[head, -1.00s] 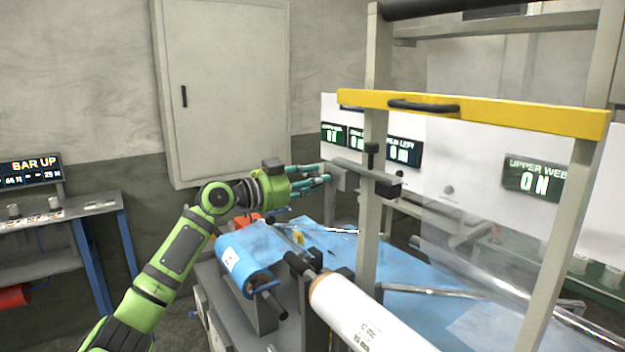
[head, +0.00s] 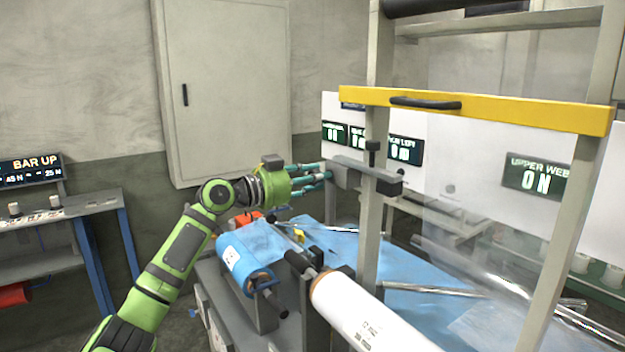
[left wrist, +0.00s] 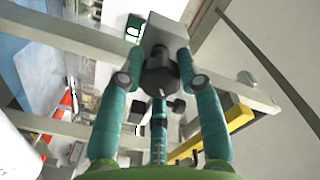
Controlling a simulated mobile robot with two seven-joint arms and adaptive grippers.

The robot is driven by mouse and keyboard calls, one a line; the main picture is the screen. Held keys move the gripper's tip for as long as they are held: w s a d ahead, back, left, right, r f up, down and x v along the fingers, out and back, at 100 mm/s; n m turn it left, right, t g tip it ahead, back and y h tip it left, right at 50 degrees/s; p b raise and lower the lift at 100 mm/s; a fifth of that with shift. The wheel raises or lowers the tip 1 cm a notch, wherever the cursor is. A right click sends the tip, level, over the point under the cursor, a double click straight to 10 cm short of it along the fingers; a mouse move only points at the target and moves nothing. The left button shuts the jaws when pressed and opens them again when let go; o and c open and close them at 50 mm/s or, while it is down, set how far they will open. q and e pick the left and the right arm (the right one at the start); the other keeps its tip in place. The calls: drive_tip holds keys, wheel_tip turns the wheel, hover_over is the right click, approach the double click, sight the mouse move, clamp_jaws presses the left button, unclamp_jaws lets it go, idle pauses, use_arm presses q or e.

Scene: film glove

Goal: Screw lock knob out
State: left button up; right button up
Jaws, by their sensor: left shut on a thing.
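The lock knob (left wrist: 158,72) is a dark, round knob on a grey block (left wrist: 165,32) in the left wrist view. My left gripper (left wrist: 158,68) is shut on it, with teal fingers on both sides and a third finger below. In the head view my left gripper (head: 325,176) points right and meets the left end of a grey bracket (head: 362,174) on the frame post. The knob itself is hidden there behind the fingers. A small black knob (head: 373,148) stands on top of the bracket. My right gripper is not in view.
Below lie a blue roll (head: 245,262), a white roll (head: 365,315) and a blue-covered table (head: 405,268). A grey cabinet (head: 225,90) is on the wall behind.

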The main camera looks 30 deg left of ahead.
use_arm(q)
drive_tip(key=n, duration=0.2)
drive_tip(key=shift+r+n, duration=0.3)
drive_tip(key=shift+r, duration=0.05)
drive_tip(key=n, duration=0.2)
drive_tip(key=shift+r+n, duration=0.1)
drive_tip(key=shift+n, duration=0.3)
drive_tip(key=n, duration=0.4)
drive_tip(key=shift+s+a+r+n, duration=0.1)
drive_tip(key=shift+a+n, duration=0.05)
drive_tip(key=shift+n, duration=0.25)
drive_tip(key=o, duration=1)
drive_tip(key=shift+o, duration=0.8)
drive_tip(key=shift+f, duration=0.25)
